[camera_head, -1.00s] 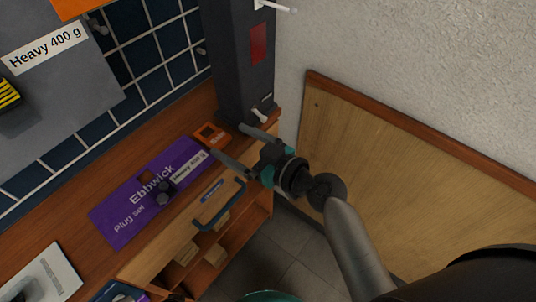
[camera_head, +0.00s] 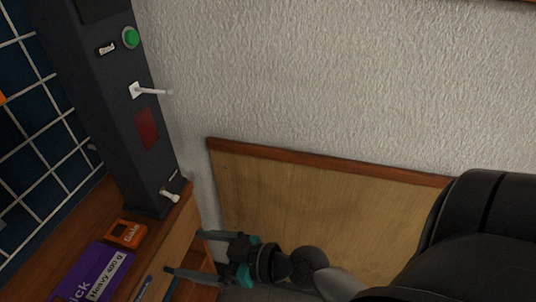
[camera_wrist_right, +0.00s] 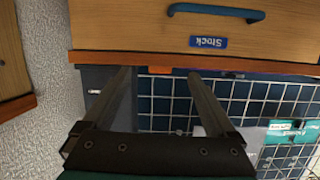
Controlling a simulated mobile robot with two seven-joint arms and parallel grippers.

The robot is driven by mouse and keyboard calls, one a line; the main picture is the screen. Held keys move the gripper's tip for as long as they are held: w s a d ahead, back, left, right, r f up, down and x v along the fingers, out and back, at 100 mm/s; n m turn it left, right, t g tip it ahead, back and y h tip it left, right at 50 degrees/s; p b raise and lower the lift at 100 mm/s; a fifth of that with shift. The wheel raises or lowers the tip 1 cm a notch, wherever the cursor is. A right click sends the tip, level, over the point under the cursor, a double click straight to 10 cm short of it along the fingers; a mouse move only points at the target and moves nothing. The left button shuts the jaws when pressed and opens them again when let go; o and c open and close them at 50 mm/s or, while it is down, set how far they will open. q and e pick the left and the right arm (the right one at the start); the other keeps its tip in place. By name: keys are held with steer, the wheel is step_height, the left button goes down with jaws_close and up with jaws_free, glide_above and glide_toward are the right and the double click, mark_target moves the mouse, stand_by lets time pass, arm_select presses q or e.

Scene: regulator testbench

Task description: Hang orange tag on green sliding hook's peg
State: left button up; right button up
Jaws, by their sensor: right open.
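The orange tag (camera_head: 127,234), a small piece with a square hole and lettering, lies flat on the wooden bench top, touching or close to the purple box. A thin orange strip (camera_wrist_right: 160,70) in the right wrist view, at the bench edge, looks like the same tag. My right gripper (camera_head: 181,252) is open and empty, to the right of the tag and apart from it. In the wrist view its fingers (camera_wrist_right: 158,76) stand apart, pointing at the bench edge. A white peg (camera_head: 152,91) sticks out of the dark column; I cannot tell a green sliding hook here. My left gripper is not in view.
The dark column (camera_head: 105,110) carries a green button (camera_head: 130,38), a red panel (camera_head: 147,128) and a lower peg (camera_head: 170,196). A purple box (camera_head: 92,275) lies by the tag. A drawer with a blue handle (camera_wrist_right: 215,12) fronts the bench. A wooden panel (camera_head: 310,210) lines the wall.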

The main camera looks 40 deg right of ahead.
steer(key=s+d+f+m+g+h, duration=0.1)
steer(key=s+f, duration=0.4)
steer(key=f, duration=0.5)
steer(key=s+d+f+m+g+h, duration=0.2)
steer(key=s+d+f+g+h, duration=0.2)
steer(key=f, duration=0.6)
steer(key=s+d+f+m+g+h, duration=0.1)
steer(key=s+d+f+g+h, duration=0.1)
steer(key=f, duration=0.8)
steer(key=s+g+h, duration=0.1)
steer(key=s+g, duration=0.1)
steer(key=s, duration=0.1)
steer(key=shift+s+d+g+h, duration=0.15)
steer(key=shift+s+g+h, duration=0.15)
steer(key=shift+r, duration=0.1)
